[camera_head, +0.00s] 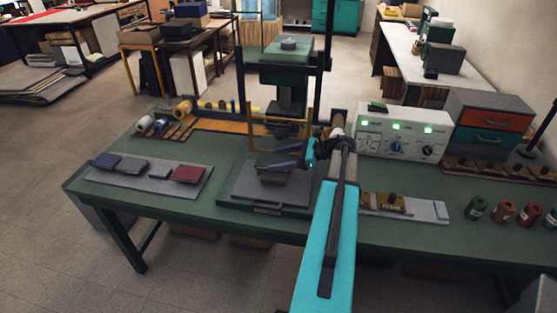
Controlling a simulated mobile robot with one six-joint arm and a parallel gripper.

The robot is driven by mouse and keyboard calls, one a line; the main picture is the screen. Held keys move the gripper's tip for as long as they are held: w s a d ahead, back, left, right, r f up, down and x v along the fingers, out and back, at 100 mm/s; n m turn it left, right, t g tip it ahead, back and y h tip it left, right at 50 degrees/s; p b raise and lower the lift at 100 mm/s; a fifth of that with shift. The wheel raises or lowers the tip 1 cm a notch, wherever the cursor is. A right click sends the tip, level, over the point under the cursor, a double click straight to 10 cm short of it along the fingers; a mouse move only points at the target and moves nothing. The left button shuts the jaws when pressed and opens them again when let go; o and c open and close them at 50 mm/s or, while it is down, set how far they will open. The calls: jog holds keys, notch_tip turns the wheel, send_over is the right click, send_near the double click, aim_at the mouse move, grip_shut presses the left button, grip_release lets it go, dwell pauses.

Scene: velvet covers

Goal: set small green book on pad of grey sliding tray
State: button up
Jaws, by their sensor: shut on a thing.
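The grey sliding tray (240,193) lies at the front middle of the green bench, below the press, with a handle on its front edge. My gripper (268,160) reaches in from the right, its dark fingers low over the middle of the tray. It is shut on a small dark block, which I take for the small green book (272,178); its colour is hard to tell. The fingers partly cover this book and hide the pad beneath. I cannot tell whether the book touches the pad.
A grey board (125,180) with several dark and red books lies to the left. The press (286,72) stands close behind the tray. A white control box (402,137), with a small green block (377,107) on top, and several spools (502,210) are to the right.

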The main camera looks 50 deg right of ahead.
aim_at(280, 176)
jog(key=shift+f, duration=0.15)
jog(key=shift+w+d+f+b, duration=0.1)
jog(key=shift+d+f+b, duration=0.05)
jog(key=shift+f+b, duration=0.95)
jog(key=shift+w+d+f+b, duration=0.1)
jog(key=shift+f+b, duration=0.75)
jog(key=shift+f, duration=0.3)
jog(key=shift+w+d+f, duration=0.1)
jog(key=shift+d+f, duration=0.15)
jog(key=shift+f, duration=0.75)
jog(key=o, duration=1.2)
